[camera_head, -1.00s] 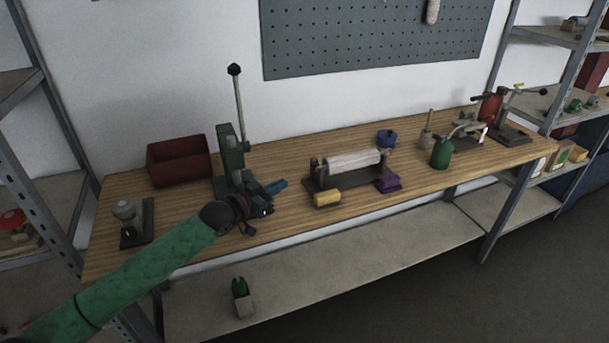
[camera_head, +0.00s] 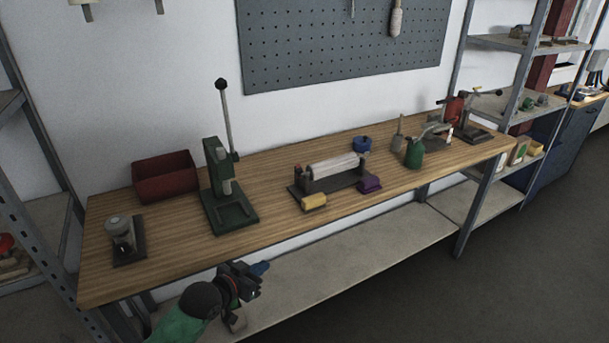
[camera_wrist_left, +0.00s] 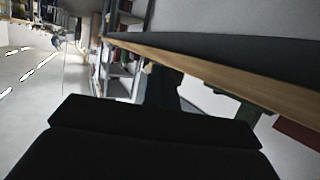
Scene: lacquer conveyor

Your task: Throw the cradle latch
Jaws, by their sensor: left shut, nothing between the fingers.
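The cradle (camera_head: 296,192) is a dark base on the workbench with end posts and a pale roller (camera_head: 332,166) lying across it. No latch on it can be made out clearly at this size. My left gripper (camera_head: 258,270) is shut and empty, in front of the bench's front edge and below its top, down and left of the cradle and apart from it. In the left wrist view, dark gripper parts (camera_wrist_left: 150,130) fill the lower half and the cradle does not show. My right gripper is in neither view.
A yellow cylinder (camera_head: 314,202) and a purple block (camera_head: 370,184) sit by the cradle's front. A green lever press (camera_head: 232,213) stands to its left, with a red bin (camera_head: 165,187) behind.

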